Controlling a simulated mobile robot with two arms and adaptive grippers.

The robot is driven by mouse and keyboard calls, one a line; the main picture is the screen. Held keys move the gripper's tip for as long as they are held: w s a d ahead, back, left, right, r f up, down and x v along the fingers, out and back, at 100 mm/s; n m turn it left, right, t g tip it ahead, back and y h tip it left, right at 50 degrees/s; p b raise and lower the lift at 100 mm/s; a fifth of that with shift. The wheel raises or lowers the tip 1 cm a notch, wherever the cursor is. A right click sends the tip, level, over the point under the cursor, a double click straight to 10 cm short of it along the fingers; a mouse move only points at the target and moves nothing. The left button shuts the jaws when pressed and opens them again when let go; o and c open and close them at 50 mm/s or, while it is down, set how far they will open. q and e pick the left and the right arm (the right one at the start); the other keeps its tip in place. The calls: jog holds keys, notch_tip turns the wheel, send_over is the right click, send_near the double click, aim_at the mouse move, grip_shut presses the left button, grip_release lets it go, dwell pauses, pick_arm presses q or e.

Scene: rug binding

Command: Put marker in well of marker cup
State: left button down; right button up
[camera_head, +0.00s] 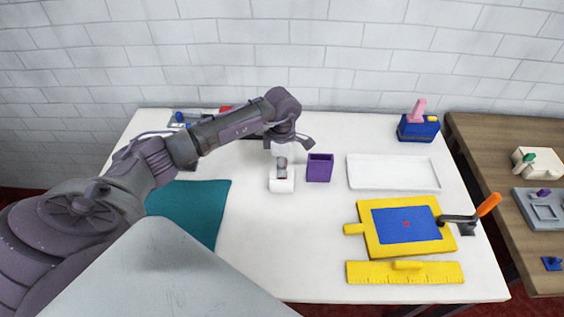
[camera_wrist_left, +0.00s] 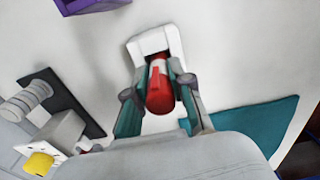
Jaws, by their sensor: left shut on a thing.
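My left gripper (camera_head: 282,162) is shut on a red and white marker (camera_wrist_left: 159,85), which shows between the two fingers in the left wrist view (camera_wrist_left: 160,98). A small white holder (camera_head: 281,186) is directly below the gripper; it also shows beyond the marker in the wrist view (camera_wrist_left: 143,47). The marker's far end overlaps this holder, and I cannot tell whether it is inside or just above it. A purple open-topped square cup (camera_head: 320,170), likely the marker cup, stands just right of the holder. My right gripper is not in view.
A teal mat (camera_head: 195,208) lies to the left. A white tray (camera_head: 392,172), a yellow board with a blue panel (camera_head: 405,226), a yellow ruler-like bar (camera_head: 375,273) and a blue box (camera_head: 418,130) are on the right. The front middle of the white table is clear.

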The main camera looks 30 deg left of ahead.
pick_arm(q)
jog(key=shift+f, duration=0.1)
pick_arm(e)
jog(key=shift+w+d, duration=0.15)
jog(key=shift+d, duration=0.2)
pick_arm(q)
jog(key=shift+f+b, duration=0.15)
jog(key=shift+b, duration=0.15)
jog(key=c, duration=1)
grip_release()
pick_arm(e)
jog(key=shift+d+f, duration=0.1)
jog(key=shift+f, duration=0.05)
pick_arm(q)
jog(key=shift+r, duration=0.2)
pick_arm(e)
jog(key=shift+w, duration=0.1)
pick_arm(q)
notch_tip(320, 180, up, 11)
jog(key=b, duration=0.3)
jog(key=shift+r, duration=0.5)
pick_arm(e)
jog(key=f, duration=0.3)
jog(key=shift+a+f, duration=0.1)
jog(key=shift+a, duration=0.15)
